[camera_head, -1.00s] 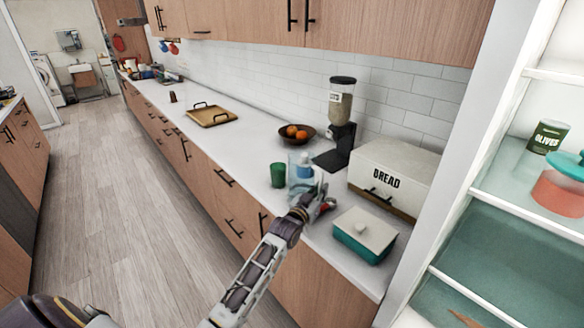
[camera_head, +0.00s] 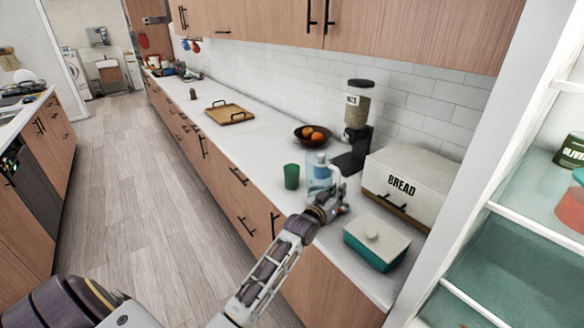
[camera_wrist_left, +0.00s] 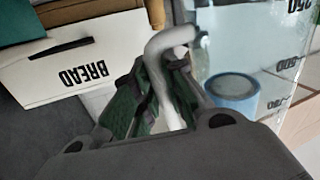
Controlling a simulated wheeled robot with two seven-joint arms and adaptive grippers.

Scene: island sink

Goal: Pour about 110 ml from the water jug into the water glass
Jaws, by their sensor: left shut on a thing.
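The water jug (camera_head: 312,190) is clear and stands out over the counter near its front edge, partly hidden by my left gripper. In the left wrist view the jug (camera_wrist_left: 255,45) shows measuring marks and a pale curved handle (camera_wrist_left: 165,75). My left gripper (camera_head: 332,200) is shut on that handle; its fingers (camera_wrist_left: 150,105) are on both sides of it. I cannot tell whether the jug's base touches the counter. A green glass (camera_head: 291,176), apparently the water glass, stands upright just left of the jug. My right gripper is not in view.
A bread box (camera_head: 407,186), a teal dish with a pale lid (camera_head: 377,243) and a grinder-like dispenser (camera_head: 357,115) stand to the right. A fruit bowl (camera_head: 312,136) and tray (camera_head: 229,112) are farther back. Counter left of the glass is clear.

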